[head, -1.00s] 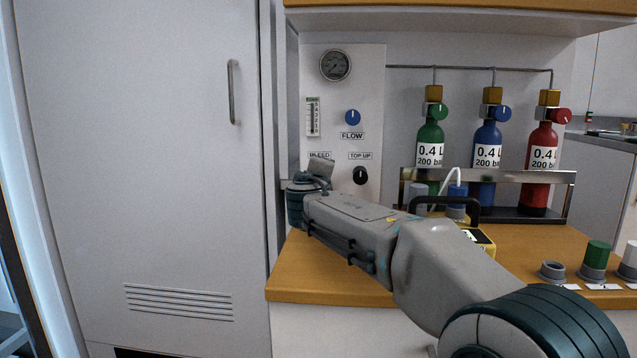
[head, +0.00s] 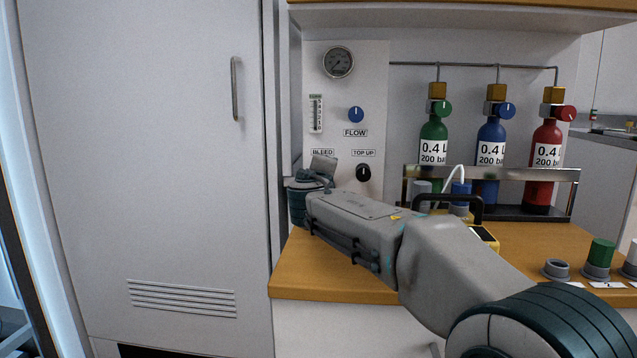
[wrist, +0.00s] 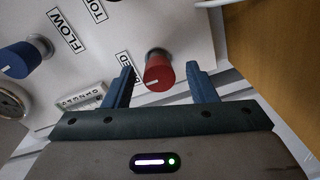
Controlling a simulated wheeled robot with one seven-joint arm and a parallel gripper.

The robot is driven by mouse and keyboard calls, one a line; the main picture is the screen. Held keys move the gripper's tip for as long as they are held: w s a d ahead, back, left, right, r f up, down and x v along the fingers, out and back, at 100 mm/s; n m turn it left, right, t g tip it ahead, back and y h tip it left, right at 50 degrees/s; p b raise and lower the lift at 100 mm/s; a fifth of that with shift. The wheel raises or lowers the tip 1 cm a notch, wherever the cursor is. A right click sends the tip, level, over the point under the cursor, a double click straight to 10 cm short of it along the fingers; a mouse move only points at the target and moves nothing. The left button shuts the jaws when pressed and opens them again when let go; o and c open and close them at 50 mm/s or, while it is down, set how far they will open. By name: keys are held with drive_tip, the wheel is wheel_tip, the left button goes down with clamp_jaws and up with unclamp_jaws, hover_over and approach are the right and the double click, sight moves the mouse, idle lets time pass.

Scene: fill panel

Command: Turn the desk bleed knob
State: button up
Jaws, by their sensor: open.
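The bleed knob is the red knob (wrist: 158,72) by the partly covered BLEED label in the wrist view. It stands out from the pale panel (wrist: 190,35) on a short metal collar, with a white mark on its face. My gripper (wrist: 162,80) is open, with its two blue fingers on either side of the knob. Gaps show between the knob and both fingers, so neither appears to touch it. In the head view, my arm hides the red knob below the BLEED label (head: 322,152).
On the panel are a blue FLOW knob (head: 356,114), a black TOP UP knob (head: 364,173) and a round gauge (head: 338,62). Green, blue and red cylinders (head: 547,150) stand in a rack at right. A yellow device (head: 484,235) sits on the wooden desk (head: 330,280) behind my arm.

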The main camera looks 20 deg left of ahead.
drive_tip(key=v, duration=1.3)
drive_tip(key=shift+s+p, duration=0.1)
drive_tip(key=shift+p, duration=0.2)
